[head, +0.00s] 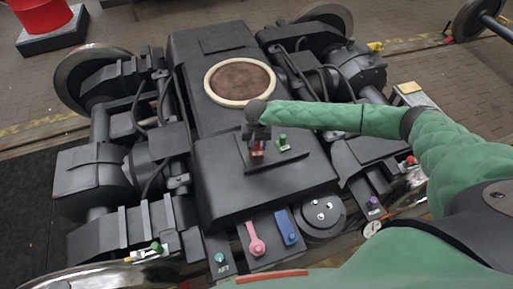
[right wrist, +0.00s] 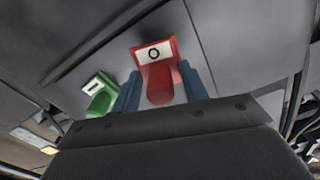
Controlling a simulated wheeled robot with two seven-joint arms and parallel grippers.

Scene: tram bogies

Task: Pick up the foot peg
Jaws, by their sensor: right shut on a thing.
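My right gripper (head: 257,134) reaches in from the right over the dark cover plate of the bogie and points down. It is shut on a red peg (head: 257,150). In the right wrist view, the blue fingers stand on both sides of the red peg (right wrist: 160,85), whose white label carries a black ring. The peg is at the cover plate; whether it touches the plate I cannot tell. A green peg (head: 282,142) with a bar mark stands just beside it, untouched, and also shows in the right wrist view (right wrist: 98,92). My left gripper is not in view.
The dark bogie frame (head: 225,95) has a round brown disc (head: 240,81) behind the gripper. A pink lever (head: 254,240), a blue block (head: 286,227) and a teal knob (head: 220,258) sit at the near edge. A purple knob (head: 374,202) is at the right.

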